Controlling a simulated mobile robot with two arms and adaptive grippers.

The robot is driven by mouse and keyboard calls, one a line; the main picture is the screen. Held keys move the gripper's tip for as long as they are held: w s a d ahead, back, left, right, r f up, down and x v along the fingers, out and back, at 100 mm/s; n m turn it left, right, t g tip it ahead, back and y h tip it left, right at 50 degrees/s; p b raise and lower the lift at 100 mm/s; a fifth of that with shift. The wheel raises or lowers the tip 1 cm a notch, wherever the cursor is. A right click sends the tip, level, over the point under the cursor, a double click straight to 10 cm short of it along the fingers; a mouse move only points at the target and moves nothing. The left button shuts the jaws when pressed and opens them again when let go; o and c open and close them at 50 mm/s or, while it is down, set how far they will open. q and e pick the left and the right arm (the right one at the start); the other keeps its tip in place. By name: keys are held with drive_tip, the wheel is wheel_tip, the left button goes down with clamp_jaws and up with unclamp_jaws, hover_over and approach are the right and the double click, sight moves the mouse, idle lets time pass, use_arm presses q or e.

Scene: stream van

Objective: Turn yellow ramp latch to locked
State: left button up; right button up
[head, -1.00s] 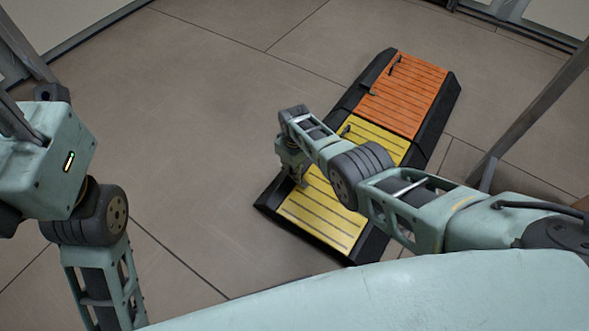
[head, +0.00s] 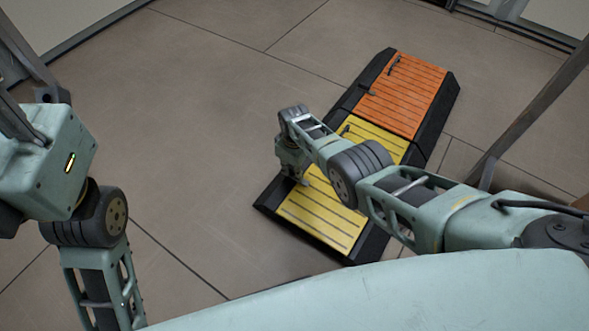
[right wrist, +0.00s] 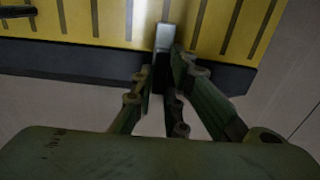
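The yellow ramp section (head: 320,215) lies on the floor, joined to an orange section. A dark handle (head: 346,130) shows on its far part and also in the right wrist view (right wrist: 18,12). In that view a small silver metal piece (right wrist: 164,38), perhaps the latch, stands at the yellow panel's edge. My right gripper (head: 301,181) is low at the ramp's left edge. Its fingers (right wrist: 162,72) are close together beside the silver piece; I cannot tell whether they clamp it. My left gripper is out of view; only the left arm shows.
The orange ramp section (head: 405,92) with its own dark handle (head: 395,64) lies beyond. A black border (head: 268,195) edges the ramp. The floor (head: 190,110) left of the ramp is clear. A slanted post (head: 530,115) stands at the right.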

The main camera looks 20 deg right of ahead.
sight(294, 172)
drive_tip(key=o, duration=0.4)
drive_tip(key=shift+r, duration=0.1)
drive_tip(key=shift+w+r, duration=0.1)
drive_tip(key=shift+r, duration=0.7)
wheel_tip(294, 172, up, 10)
drive_tip(key=shift+r, duration=0.1)
idle(0.3)
